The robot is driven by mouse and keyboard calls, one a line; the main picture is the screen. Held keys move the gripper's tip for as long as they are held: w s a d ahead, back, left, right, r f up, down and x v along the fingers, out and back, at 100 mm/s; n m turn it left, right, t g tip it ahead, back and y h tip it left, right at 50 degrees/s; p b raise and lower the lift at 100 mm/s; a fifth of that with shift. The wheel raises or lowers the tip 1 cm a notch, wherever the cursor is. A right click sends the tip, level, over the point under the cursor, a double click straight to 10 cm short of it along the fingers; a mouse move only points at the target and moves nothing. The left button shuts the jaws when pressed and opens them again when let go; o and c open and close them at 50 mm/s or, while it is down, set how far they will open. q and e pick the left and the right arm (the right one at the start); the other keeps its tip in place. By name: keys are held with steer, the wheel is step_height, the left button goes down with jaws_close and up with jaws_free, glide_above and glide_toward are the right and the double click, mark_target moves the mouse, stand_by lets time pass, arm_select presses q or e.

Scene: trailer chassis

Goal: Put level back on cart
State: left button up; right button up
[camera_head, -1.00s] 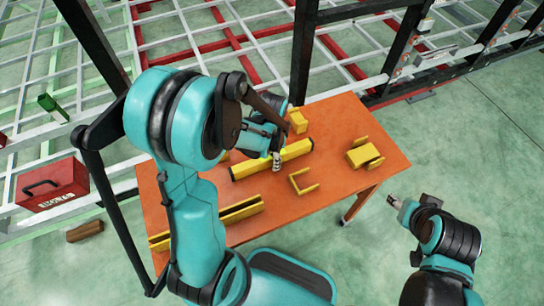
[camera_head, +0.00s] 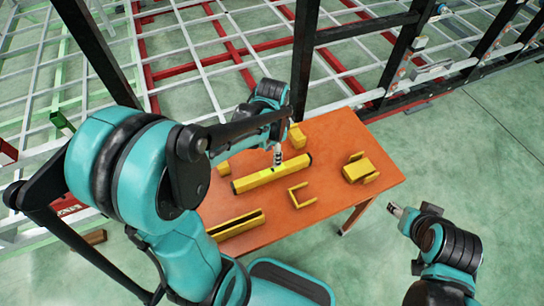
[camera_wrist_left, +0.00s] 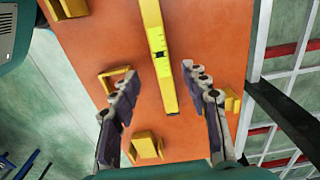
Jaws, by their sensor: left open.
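The level (camera_head: 258,179), a yellow bar with black ends, lies flat on the orange top of the cart (camera_head: 335,212). My left gripper (camera_head: 277,158) is above the level's middle in the head view. In the left wrist view its two fingers (camera_wrist_left: 157,76) are spread apart, with the level (camera_wrist_left: 152,25) showing between and beyond them. Nothing is held in it, and I cannot tell the exact gap to the level. My right gripper (camera_head: 395,209) is off the cart's right side, over the floor; its finger opening is too small to judge.
A long yellow channel (camera_head: 240,226) lies at the cart's front left. Yellow brackets stand at the right (camera_head: 360,170), middle (camera_head: 299,196) and back (camera_head: 297,136). A black upright post (camera_head: 304,60) and white and red chassis bars (camera_head: 225,55) stand behind the cart.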

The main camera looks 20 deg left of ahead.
arm_select(q)
steer(key=s+d+r+n+t, duration=0.3)
steer(key=s+r+n+t, duration=0.4)
steer(key=s+r+n, duration=0.1)
steer(key=shift+r, duration=0.65)
steer(key=shift+f+b, duration=0.6)
steer(key=shift+r, duration=0.2)
steer(key=shift+c, duration=0.3)
